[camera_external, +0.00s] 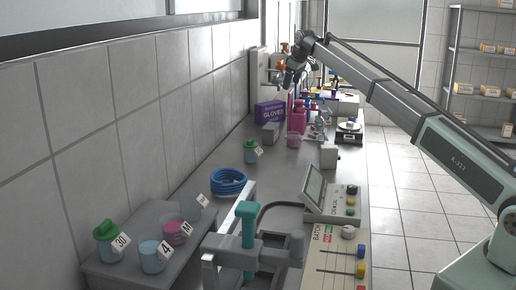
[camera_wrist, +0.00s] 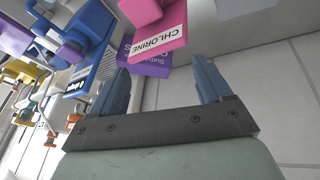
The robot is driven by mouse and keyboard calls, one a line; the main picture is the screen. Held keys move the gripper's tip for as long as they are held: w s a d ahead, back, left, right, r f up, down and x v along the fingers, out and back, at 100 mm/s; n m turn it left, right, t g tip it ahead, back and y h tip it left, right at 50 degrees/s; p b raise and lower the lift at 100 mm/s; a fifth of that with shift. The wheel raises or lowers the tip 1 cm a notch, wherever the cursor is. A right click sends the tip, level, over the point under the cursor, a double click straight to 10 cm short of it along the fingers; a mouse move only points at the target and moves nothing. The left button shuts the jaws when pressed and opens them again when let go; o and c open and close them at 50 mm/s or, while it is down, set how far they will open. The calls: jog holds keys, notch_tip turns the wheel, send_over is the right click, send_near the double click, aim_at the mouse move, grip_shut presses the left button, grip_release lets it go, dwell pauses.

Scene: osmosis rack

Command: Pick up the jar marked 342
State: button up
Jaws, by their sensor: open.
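Several small jars with tilted white tags show in the external view, and I cannot read 342 on any of them. At the front left are a green-lidded jar (camera_external: 107,247) tagged 30, a blue-filled jar (camera_external: 152,260), a pink-filled jar (camera_external: 174,231) and a clear jar (camera_external: 191,211). Farther back stands another green-lidded jar (camera_external: 250,153) with a blurred tag. My gripper (camera_external: 288,79) is high over the far bench, well away from the front jars. In the wrist view my gripper (camera_wrist: 162,80) is open, with nothing between its fingers.
A coil of blue tubing (camera_external: 229,183) lies between the jar groups. A purple gloves box (camera_external: 270,111), a pink bottle (camera_external: 299,117) and a control panel (camera_external: 330,195) crowd the bench. In the wrist view, a pink chlorine container (camera_wrist: 160,35) is near the fingers.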

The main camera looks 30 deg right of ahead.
jog(key=s+a+f+n+g, duration=0.1)
jog(key=s+a, duration=0.2)
jog(key=a, duration=0.5)
jog(key=s+a+f+g, duration=0.1)
jog(key=s+a, duration=0.2)
jog(key=a, duration=0.5)
jog(key=g, duration=0.3)
send_near(249, 147)
jog(key=shift+w+d+r+n, duration=0.3)
jog(key=shift+w+d+r, duration=0.6)
jog(key=shift+d+r, duration=0.05)
notch_tip(249, 147, down, 8)
jog(key=shift+r, duration=0.1)
jog(key=shift+w+a+f, duration=0.1)
jog(key=shift+a+f, duration=0.05)
jog(key=shift+f, duration=1.2)
jog(key=shift+w+a+f, duration=0.1)
jog(key=shift+f, duration=1.3)
jog(key=c, duration=0.9)
jog(key=shift+r, duration=0.1)
jog(key=shift+c, duration=0.2)
